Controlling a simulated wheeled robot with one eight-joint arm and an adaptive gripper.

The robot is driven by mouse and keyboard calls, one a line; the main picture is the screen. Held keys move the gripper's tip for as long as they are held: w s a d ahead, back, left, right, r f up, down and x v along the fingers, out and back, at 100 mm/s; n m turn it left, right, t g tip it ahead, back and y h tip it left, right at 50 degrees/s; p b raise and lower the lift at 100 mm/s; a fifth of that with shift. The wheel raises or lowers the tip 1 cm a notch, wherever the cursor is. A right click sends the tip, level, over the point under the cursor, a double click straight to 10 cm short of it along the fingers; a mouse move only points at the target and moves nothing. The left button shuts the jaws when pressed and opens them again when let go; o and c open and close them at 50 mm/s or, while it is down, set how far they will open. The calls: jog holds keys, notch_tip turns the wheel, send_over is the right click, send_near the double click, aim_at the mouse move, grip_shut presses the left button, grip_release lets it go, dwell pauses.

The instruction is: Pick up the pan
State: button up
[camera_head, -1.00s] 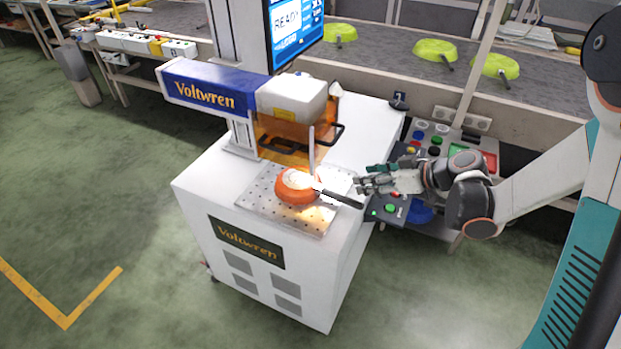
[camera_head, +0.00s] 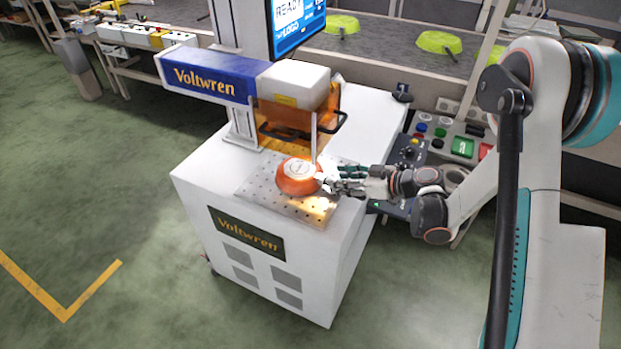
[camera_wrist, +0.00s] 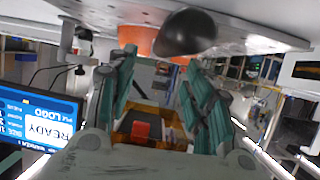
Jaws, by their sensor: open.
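In the wrist view my gripper (camera_wrist: 158,68) is open, with green-grey fingers apart. The black handle end (camera_wrist: 186,32) shows large near the fingertips, with the orange pan (camera_wrist: 140,41) behind it. I cannot tell whether the fingers touch the handle.
The marking machine's blue and white head (camera_head: 235,82) and orange guard (camera_head: 290,120) overhang the plate's back. A control panel (camera_head: 440,140) with coloured buttons is behind my forearm. Floor in front is clear.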

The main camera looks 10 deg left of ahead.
aim_at(319, 176)
jog(key=shift+r+b+x, duration=0.15)
jog(key=shift+b+x, duration=0.5)
jog(key=shift+x, duration=0.85)
jog(key=shift+r+b+x, duration=0.1)
jog(key=shift+b+x, duration=0.55)
jog(key=shift+x, duration=0.8)
jog(key=shift+c, duration=0.6)
grip_shut()
